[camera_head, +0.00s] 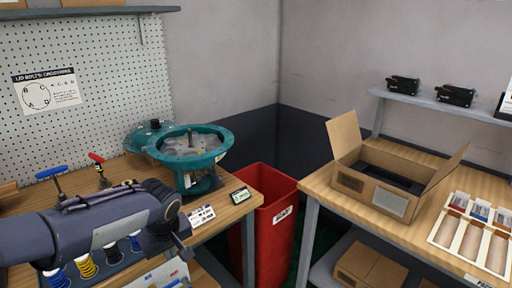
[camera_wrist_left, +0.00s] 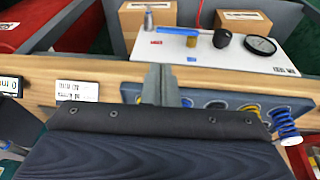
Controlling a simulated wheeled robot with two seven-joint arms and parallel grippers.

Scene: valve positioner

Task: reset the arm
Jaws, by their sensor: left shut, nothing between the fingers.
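My left arm comes in from the left in the head view, over the front of the left workbench. My left gripper (camera_head: 184,249) points down near the bench's front edge. In the left wrist view its fingers (camera_wrist_left: 161,84) are together with nothing between them. A teal valve housing (camera_head: 188,150) with its round top open stands on the bench behind the arm, apart from the gripper. Its teal cover (camera_head: 152,133) sits beside it at the back left. My right gripper is in neither view.
Coil springs (camera_head: 88,265) stand on a mat below my arm. A red bin (camera_head: 276,225) stands between the benches. An open cardboard box (camera_head: 380,180) and a parts tray (camera_head: 474,232) are on the right bench. A white board with tools (camera_wrist_left: 215,50) shows in the wrist view.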

